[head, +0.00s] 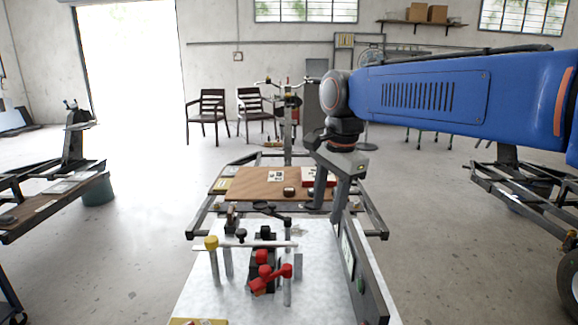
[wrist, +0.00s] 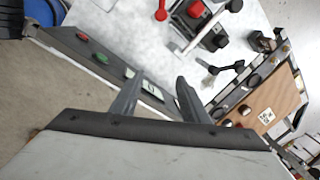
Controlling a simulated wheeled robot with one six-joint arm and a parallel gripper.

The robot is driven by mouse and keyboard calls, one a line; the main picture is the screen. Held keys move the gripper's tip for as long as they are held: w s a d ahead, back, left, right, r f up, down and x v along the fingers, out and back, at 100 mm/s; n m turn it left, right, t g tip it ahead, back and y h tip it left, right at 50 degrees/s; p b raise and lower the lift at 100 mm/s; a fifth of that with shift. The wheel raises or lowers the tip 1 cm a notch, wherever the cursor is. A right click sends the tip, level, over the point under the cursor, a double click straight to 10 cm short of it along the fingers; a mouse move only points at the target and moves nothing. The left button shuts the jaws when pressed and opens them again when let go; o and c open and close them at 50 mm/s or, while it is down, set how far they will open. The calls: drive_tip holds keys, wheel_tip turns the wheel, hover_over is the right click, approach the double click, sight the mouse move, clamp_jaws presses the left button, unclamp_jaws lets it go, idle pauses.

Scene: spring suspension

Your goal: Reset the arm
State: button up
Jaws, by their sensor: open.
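My arm (head: 425,92), blue with a grey wrist, reaches in from the right in the head view. My gripper (head: 325,207) hangs from it, fingers down, over the far right part of the metal-topped bench (head: 200,295). In the wrist view my gripper (wrist: 159,82) shows two grey fingers spread apart with nothing between them. The bench top lies beyond them. Whether the fingertips touch anything cannot be told.
Red-knobbed parts (head: 268,272) and a rod with a yellow cap (head: 211,243) stand on the bench. A dark upright panel (head: 362,275) edges its right side. Behind is a wooden board (head: 255,185). Two chairs (head: 207,106) stand farther back. Open floor lies left.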

drive_tip(key=s+d+f+n, duration=0.1)
drive_tip(key=s+d, duration=0.1)
drive_tip(key=s+d+f+n, duration=0.1)
drive_tip(key=d, duration=0.2)
drive_tip(key=s+d+n+t, duration=0.1)
drive_tip(key=s+d, duration=0.1)
drive_tip(key=d, duration=0.1)
drive_tip(key=shift+s+f, duration=0.3)
drive_tip(key=shift+f, duration=0.1)
drive_tip(key=s+d+f+n+t+h, duration=0.1)
drive_tip(key=s+d+f+n+t, duration=0.1)
drive_tip(key=s+d+f+n, duration=0.6)
drive_tip(key=s+d+f, duration=0.4)
drive_tip(key=s+f, duration=0.2)
drive_tip(key=s, duration=0.1)
drive_tip(key=shift+s+d, duration=0.2)
drive_tip(key=shift+s, duration=0.2)
drive_tip(key=shift+o, duration=0.7)
drive_tip(key=shift+r, duration=0.1)
